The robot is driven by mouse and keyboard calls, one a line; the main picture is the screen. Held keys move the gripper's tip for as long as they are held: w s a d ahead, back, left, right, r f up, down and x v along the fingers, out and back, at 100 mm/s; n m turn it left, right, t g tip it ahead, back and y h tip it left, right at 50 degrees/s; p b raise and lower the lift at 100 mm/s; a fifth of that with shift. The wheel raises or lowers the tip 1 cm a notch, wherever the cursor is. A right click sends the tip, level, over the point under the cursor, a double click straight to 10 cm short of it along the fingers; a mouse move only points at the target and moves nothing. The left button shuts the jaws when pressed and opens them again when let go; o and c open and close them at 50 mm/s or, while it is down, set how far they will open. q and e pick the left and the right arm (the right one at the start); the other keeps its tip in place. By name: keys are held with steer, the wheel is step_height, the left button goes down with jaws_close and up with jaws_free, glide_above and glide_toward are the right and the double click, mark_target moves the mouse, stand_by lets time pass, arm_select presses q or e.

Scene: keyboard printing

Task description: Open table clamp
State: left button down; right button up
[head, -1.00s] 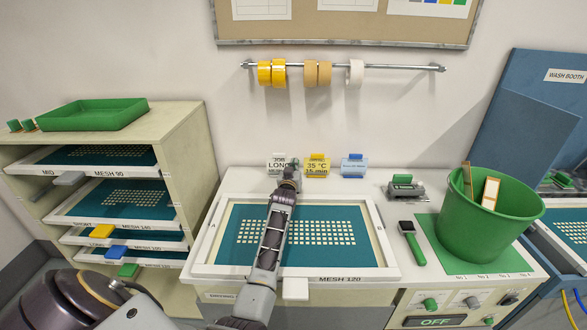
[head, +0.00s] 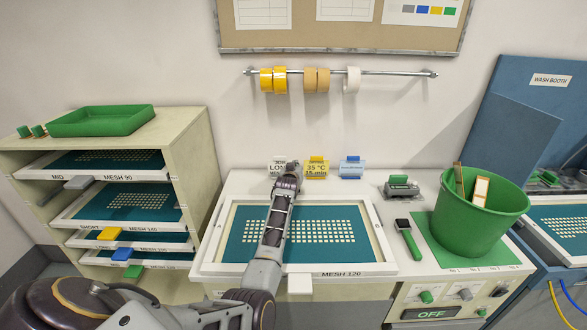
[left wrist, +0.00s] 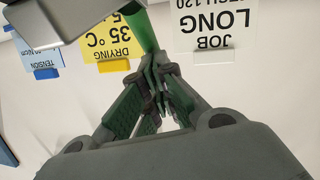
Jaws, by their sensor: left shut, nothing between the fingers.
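My left gripper (head: 291,170) reaches over the printing frame marked MESH 120 (head: 388,262) to its back edge, in front of the JOB LONG card (head: 278,166). In the left wrist view the fingers (left wrist: 158,62) are together and hold nothing. A green bar (left wrist: 145,32), which looks like the clamp handle, lies right at the fingertips beside a grey metal part (left wrist: 62,18). I cannot tell whether the fingers touch the bar. In the head view the gripper hides this spot. My right gripper is not in view.
A yellow DRYING card (head: 316,168) and a blue card (head: 352,168) stand behind the frame. A green bucket (head: 478,222), a green-handled tool (head: 408,240) and a small grey-green device (head: 401,187) are on the right. A screen rack (head: 190,150) stands left.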

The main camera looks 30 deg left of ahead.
arm_select(q)
steer(key=w+g+p, duration=0.1)
steer(key=a+f+g+h+p, duration=0.1)
steer(key=g, duration=0.1)
steer(key=w+f+g+h+p, duration=0.1)
steer(key=p, duration=0.1)
steer(key=shift+w+a+n+g, duration=0.3)
steer(key=shift+w+g, duration=0.05)
steer(key=shift+g, duration=0.05)
steer(key=shift+f+h, duration=0.25)
steer(key=shift+h, duration=0.05)
steer(key=shift+w+a+f, duration=0.2)
steer(key=shift+w+f, duration=0.05)
steer(key=shift+f, duration=0.15)
steer(key=shift+w+f+b, duration=0.15)
steer(key=shift+f+b, duration=0.15)
steer(key=shift+b, duration=0.1)
arm_select(e)
steer(key=r, duration=0.3)
steer(key=shift+a+r, duration=0.35)
steer(key=shift+a, duration=0.05)
arm_select(q)
steer(key=shift+a, duration=0.1)
arm_select(e)
steer(key=shift+w+d, duration=0.1)
steer(key=shift+d, duration=0.4)
arm_select(q)
steer(key=shift+r, duration=0.15)
arm_select(e)
steer(key=shift+r, duration=0.15)
